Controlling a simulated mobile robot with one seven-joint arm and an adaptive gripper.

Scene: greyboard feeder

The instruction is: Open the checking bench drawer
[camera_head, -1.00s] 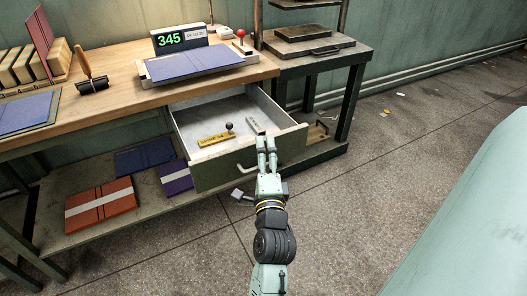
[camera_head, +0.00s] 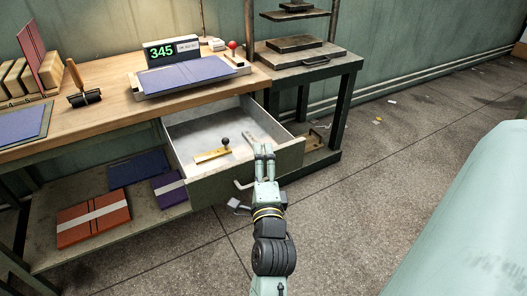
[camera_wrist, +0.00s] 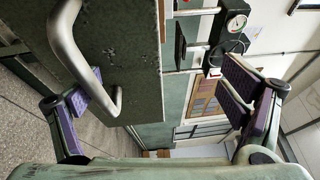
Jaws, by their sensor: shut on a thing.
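The checking bench drawer (camera_head: 237,174) is pulled well out from under the wooden bench top (camera_head: 122,113). Its grey interior shows, with a brass piece (camera_head: 212,156) with a dark knob lying inside. My gripper (camera_head: 264,150) is at the right part of the drawer front in the head view. In the wrist view the bent metal drawer handle (camera_wrist: 67,47) runs down beside the left finger pad, and the other finger stands apart to the right. The exact contact is partly hidden in the head view.
A digital display reading 345 (camera_head: 172,49) and a blue board (camera_head: 185,75) are on the bench. An orange folder (camera_head: 94,218) and blue and purple ones lie on the lower shelf. A dark side stand (camera_head: 305,62) is at the right. The floor (camera_head: 350,220) right of my arm is clear.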

